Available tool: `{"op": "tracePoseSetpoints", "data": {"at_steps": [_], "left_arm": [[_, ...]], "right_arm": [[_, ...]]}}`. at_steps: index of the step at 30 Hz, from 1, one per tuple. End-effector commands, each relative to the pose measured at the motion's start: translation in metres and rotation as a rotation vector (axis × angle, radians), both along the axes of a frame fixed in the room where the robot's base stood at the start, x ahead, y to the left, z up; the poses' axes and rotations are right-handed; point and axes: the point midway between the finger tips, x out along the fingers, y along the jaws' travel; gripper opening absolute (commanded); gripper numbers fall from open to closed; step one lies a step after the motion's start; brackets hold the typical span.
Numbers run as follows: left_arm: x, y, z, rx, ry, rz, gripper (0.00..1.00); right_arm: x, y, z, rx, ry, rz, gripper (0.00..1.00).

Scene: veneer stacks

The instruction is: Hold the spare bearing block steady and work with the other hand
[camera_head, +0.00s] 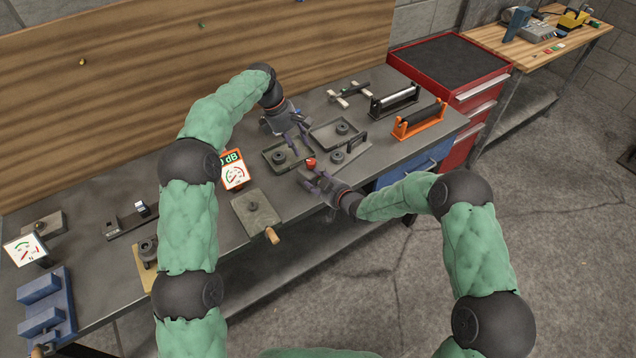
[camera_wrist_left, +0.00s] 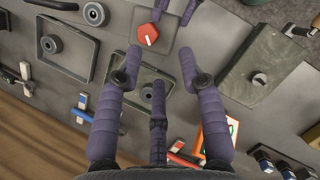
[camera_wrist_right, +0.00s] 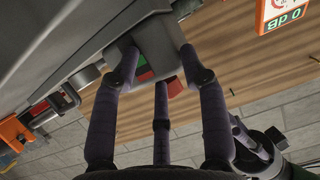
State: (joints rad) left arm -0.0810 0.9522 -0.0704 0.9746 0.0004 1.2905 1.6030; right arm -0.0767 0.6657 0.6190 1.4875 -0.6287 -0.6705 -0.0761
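Several dark bearing blocks with round rings show, and I cannot tell which is the spare.
An orange-framed gauge (camera_head: 233,172) and a grey-green plate with a wooden handle (camera_head: 256,212) are left of the grippers. Black (camera_head: 395,101) and orange (camera_head: 418,122) roller stands are at right. A red cabinet (camera_head: 460,75) stands beyond.

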Motion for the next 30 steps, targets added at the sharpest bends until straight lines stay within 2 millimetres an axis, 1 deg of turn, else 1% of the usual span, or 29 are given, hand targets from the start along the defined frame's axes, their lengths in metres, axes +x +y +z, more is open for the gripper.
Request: {"op": "tracePoseSetpoints", "data": {"at_steps": [1, 10, 11, 12, 17, 20, 27, 30], "left_arm": [[0.000, 0.000, 0.000, 0.000, 0.000, 0.000, 0.39], [0.000, 0.000, -0.001, 0.000, 0.000, 0.000, 0.39], [0.000, 0.000, -0.001, 0.000, 0.000, 0.000, 0.42], [0.000, 0.000, -0.001, 0.000, 0.000, 0.001, 0.47], [0.000, -0.001, -0.001, 0.011, 0.006, 0.054, 0.47], [0.001, -0.004, -0.002, 0.027, 0.012, 0.146, 0.47], [0.002, -0.010, -0.005, 0.052, 0.024, 0.440, 0.47], [0.002, -0.013, -0.005, 0.052, 0.025, 0.540, 0.47]], "right_arm": [[-0.003, -0.002, -0.008, -0.002, 0.019, -0.005, 0.00], [-0.006, -0.003, -0.013, -0.005, 0.031, -0.007, 0.00], [-0.006, -0.003, -0.014, -0.004, 0.032, -0.006, 0.00], [-0.006, -0.003, -0.015, -0.005, 0.033, -0.006, 0.00], [-0.008, -0.003, -0.017, -0.005, 0.038, -0.006, 0.00], [-0.008, -0.003, -0.017, -0.005, 0.040, -0.007, 0.00], [-0.008, -0.003, -0.018, -0.004, 0.040, -0.007, 0.00], [-0.008, -0.003, -0.018, -0.005, 0.040, -0.008, 0.00]]}}
